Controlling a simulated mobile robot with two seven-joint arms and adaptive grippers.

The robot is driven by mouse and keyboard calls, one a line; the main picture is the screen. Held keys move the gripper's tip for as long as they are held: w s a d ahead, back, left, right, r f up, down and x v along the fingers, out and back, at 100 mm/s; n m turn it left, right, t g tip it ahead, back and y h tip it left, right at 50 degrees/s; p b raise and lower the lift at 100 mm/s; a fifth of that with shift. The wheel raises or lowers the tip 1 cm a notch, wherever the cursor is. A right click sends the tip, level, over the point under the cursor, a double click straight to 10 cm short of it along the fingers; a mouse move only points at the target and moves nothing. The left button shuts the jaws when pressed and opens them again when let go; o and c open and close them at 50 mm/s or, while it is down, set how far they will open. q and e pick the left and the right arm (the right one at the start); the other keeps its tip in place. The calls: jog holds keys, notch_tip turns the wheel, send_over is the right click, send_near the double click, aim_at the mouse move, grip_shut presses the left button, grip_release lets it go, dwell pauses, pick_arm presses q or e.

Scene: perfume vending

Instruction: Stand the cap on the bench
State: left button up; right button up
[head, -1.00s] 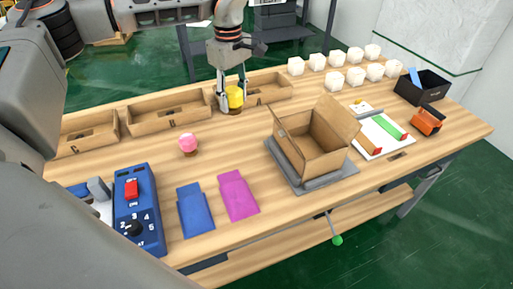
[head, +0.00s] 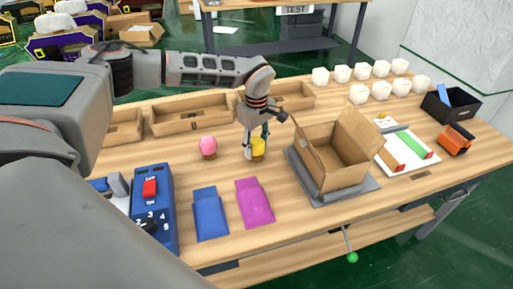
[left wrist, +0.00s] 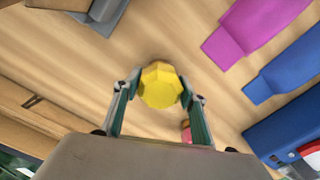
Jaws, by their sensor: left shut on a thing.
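A yellow faceted cap (head: 258,151) is between the fingers of my left gripper (head: 256,147), which points down over the bench (head: 292,218). In the left wrist view, the yellow cap (left wrist: 159,86) sits between the two fingertips (left wrist: 158,92), with bare wood around it. My left gripper is shut on it. The cap is upright and low at the bench top; I cannot tell whether its underside touches the wood. My right gripper is not in view.
A pink-topped piece (head: 208,146) stands left of the cap. An open cardboard box (head: 335,165) on a grey plate is to the right. Blue (head: 210,215) and magenta (head: 254,203) flat pieces lie in front. Wooden trays (head: 190,117) are behind.

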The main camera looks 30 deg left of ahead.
aim_at(257, 141)
pick_arm(q)
jog(key=shift+f, duration=0.4)
jog(key=shift+f, duration=0.1)
jog(key=o, duration=1.1)
jog(key=shift+o, duration=0.2)
notch_tip(257, 141, up, 12)
jog(key=shift+r, duration=0.15)
jog(key=shift+s+d, duration=0.1)
